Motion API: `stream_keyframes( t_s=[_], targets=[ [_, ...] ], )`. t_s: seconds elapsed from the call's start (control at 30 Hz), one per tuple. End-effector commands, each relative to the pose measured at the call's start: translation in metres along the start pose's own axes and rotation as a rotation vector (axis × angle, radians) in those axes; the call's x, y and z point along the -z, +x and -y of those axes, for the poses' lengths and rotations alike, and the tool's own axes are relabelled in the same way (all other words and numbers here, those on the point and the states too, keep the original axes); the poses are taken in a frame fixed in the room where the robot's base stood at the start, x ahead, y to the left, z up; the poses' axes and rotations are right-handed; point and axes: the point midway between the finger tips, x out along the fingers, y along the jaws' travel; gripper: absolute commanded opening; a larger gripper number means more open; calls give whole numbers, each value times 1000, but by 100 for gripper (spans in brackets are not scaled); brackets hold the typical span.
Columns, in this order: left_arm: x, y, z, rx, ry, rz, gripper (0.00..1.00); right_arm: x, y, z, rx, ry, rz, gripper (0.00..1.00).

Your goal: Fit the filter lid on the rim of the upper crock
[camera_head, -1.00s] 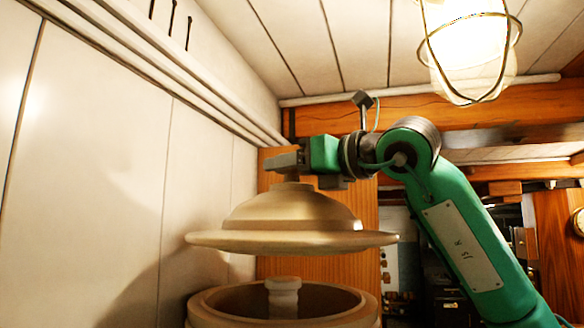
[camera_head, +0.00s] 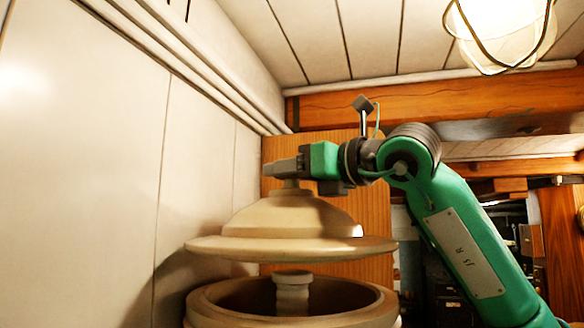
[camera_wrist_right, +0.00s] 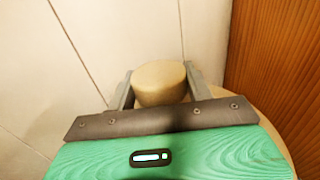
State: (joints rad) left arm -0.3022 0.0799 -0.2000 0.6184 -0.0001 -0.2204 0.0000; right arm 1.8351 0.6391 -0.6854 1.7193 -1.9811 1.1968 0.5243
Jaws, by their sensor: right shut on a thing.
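The filter lid (camera_head: 290,217) is a tan, wide-brimmed dome with a knob on top. My right gripper (camera_head: 284,167) is shut on that knob and holds the lid roughly level. In the right wrist view the knob (camera_wrist_right: 160,83) sits between the two fingers. The upper crock (camera_head: 215,306) stands below with its mouth open, and a pale post (camera_head: 292,292) rises from inside it. The lid's brim is above the crock's rim with a gap between them, apart and roughly over the mouth. The lower part of the crock is out of the picture. My left gripper is not in view.
A pale panelled wall (camera_head: 80,170) with pipes runs close along the left. A wooden panel (camera_head: 370,185) stands behind the lid. A caged lamp (camera_head: 500,30) hangs at the upper right, and a wooden beam (camera_head: 440,98) crosses above my arm.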

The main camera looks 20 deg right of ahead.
Motion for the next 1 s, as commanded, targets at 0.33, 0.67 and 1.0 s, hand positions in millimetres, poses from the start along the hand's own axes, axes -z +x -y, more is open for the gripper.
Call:
stream_keyframes(
  t_s=[0.33, 0.67, 1.0],
  targets=[
    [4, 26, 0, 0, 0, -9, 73, 30, -2, 0, 0, 1, 7, 0],
    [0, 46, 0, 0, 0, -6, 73, 49, -2, 0, 0, 0, 7, 0],
    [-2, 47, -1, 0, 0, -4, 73, 50, -2, 0, 0, 0, 7, 0]
  ],
)
